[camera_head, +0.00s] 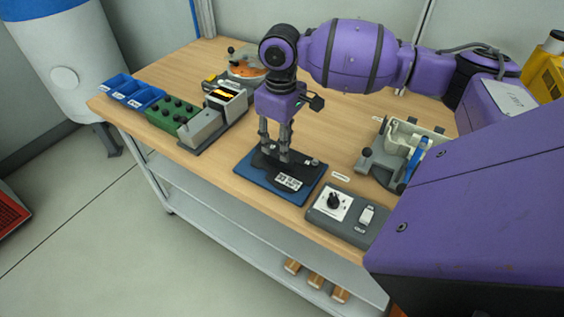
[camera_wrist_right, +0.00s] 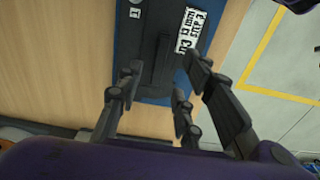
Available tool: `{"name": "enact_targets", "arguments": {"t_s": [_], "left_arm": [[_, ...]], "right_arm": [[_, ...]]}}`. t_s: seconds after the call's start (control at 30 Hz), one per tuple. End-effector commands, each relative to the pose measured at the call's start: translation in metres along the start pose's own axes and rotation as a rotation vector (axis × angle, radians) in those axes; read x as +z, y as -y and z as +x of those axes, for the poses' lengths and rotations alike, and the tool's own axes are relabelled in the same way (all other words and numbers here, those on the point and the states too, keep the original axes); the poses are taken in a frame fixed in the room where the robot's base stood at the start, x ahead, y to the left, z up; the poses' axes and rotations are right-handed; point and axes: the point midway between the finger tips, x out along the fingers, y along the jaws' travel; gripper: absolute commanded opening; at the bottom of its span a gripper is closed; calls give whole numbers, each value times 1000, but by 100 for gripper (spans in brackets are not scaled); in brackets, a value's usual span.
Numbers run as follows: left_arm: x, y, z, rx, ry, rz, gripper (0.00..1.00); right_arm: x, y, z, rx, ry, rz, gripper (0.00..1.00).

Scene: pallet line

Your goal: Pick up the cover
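A black flat part with a white printed label (camera_head: 289,182), which seems to be the cover, lies on a blue mat (camera_head: 252,178) near the table's front edge. In the right wrist view the black part (camera_wrist_right: 160,30) shows a raised ridge along its middle and labels at its edge. My right gripper (camera_head: 274,150) points down just over it, fingers partly hiding it. In the wrist view the fingers of my right gripper (camera_wrist_right: 165,85) are spread apart with the ridge between them. I cannot tell whether they touch it. My left gripper is out of view.
A grey control box (camera_head: 347,213) with a knob and switch sits right of the mat. A grey-white fixture (camera_head: 402,148) stands behind it. A grey device (camera_head: 212,120), a green block (camera_head: 174,118) and blue bins (camera_head: 131,90) stand to the left.

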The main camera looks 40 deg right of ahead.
Motion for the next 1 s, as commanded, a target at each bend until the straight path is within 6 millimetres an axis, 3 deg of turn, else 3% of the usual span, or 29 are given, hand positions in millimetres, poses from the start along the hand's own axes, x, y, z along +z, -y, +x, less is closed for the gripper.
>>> {"name": "enact_targets", "arguments": {"t_s": [0.3, 0.57, 0.83, 1.0], "left_arm": [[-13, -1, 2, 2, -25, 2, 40], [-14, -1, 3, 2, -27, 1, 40], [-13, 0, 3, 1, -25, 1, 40], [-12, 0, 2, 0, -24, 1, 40]], "right_arm": [[3, 0, 42, 0, 0, 0, 34], [2, 0, 47, 1, -3, -1, 34], [2, 0, 47, 1, -3, -1, 0], [2, 0, 46, 1, -3, -1, 0]]}}
